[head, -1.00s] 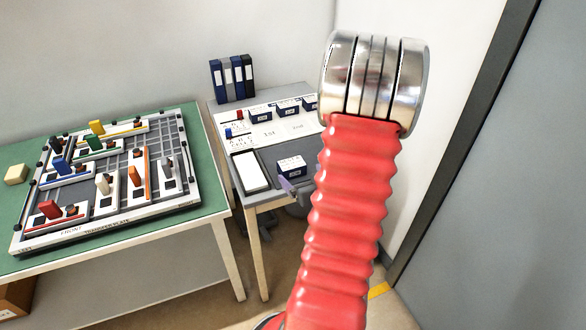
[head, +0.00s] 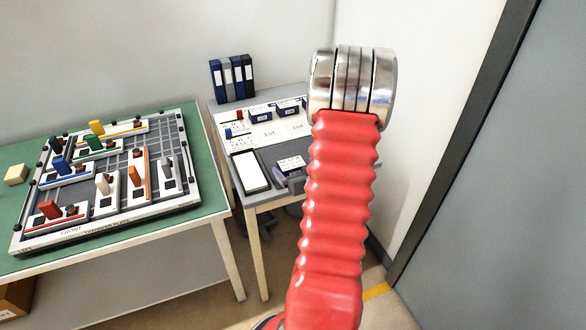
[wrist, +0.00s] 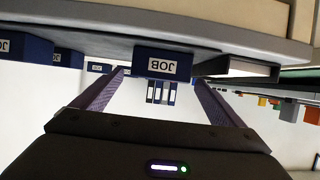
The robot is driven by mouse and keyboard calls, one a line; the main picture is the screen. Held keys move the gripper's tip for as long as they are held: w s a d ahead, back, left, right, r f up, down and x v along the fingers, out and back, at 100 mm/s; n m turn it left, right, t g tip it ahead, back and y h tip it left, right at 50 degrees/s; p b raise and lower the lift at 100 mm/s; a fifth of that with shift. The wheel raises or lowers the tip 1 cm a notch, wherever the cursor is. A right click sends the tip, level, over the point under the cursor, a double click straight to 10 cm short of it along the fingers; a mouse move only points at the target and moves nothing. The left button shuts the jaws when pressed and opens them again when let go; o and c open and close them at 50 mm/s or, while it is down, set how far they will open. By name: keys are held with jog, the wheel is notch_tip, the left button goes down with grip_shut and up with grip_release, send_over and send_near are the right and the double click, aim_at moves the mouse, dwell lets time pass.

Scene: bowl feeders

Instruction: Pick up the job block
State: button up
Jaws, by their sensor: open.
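The job block (head: 291,163) is a dark blue block with a white label, standing on the grey desk near its front edge. In the wrist view, which is upside down, the block (wrist: 163,62) shows its "JOB" label toward me. My gripper (wrist: 160,76) is open, with one finger on each side of the block in that view. No contact is visible, and I cannot tell whether the fingertips reach past its front face.
Similar blue labelled blocks (head: 260,113) stand at the back of the desk on a white panel (head: 268,134). A white-topped tray (head: 250,172) lies left of the job block. Binders (head: 232,79) stand behind. A green table (head: 210,190) with a pegged board is at left.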

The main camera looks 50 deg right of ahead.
aim_at(293, 165)
jog(key=shift+x, duration=1.8)
jog(key=shift+s, duration=0.1)
jog(key=shift+c, duration=0.5)
jog(key=c, duration=1.1)
